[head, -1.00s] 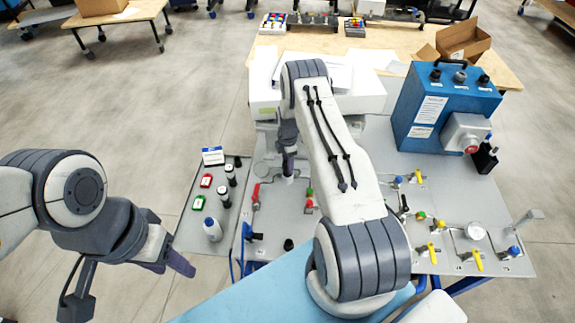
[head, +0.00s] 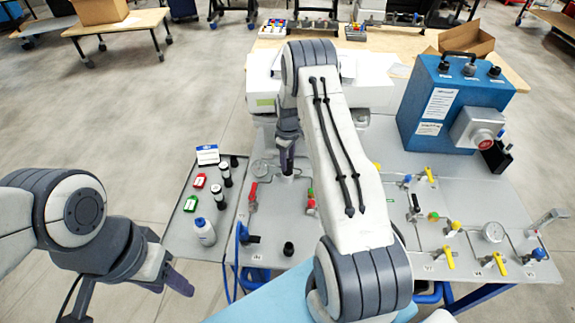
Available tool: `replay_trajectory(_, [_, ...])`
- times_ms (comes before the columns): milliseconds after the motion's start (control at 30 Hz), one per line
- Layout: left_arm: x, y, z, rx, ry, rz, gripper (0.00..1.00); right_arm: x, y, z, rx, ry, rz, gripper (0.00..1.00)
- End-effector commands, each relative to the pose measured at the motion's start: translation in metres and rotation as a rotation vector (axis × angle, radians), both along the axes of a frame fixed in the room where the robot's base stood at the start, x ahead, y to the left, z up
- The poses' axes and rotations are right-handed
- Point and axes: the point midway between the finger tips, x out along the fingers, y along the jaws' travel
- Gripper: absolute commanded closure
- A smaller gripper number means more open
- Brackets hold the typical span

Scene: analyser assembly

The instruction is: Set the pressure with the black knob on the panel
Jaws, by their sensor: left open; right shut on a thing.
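The grey panel (head: 335,262) lies in front of me. My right gripper (head: 287,170) points down at the panel's back left, beside a round gauge (head: 262,168). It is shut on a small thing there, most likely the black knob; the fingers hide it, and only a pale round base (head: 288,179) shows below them. A separate black cap-like knob (head: 288,248) stands near the panel's front left, with no gripper at it. My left gripper (head: 130,299) is open and empty, low at the left, off the panel.
A side tray (head: 180,232) holds a white bottle (head: 203,231), dark cylinders and red and green items. A red-handled valve (head: 252,195) is left of my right gripper. Yellow-handled valves and a blue box (head: 455,105) are at the right. My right arm hides the panel's middle.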

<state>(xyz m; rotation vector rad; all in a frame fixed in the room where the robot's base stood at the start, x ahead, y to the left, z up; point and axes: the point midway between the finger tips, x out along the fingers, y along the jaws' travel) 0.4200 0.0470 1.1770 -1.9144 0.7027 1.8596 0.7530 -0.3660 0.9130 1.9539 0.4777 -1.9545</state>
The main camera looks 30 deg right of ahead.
Motion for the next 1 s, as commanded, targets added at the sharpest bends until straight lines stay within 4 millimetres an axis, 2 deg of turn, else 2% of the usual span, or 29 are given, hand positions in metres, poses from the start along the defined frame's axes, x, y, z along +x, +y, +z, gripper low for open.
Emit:
replay_trajectory(33, [0.0, 0.0, -0.008, 0.0, 0.0, 0.0, 0.5, 0.001, 0.0, -0.003, -0.001, -0.003, -0.043, 1.0])
replay_trajectory(300, [0.0, 0.0, -0.024, 0.0, 0.0, -0.002, 0.5, 0.001, 0.0, -0.002, -0.001, -0.003, -0.3, 1.0])
replay_trajectory(1000, [0.0, 0.0, -0.053, 0.0, 0.0, -0.004, 0.5, 0.001, 0.0, -0.001, 0.0, -0.002, -0.964, 1.0])
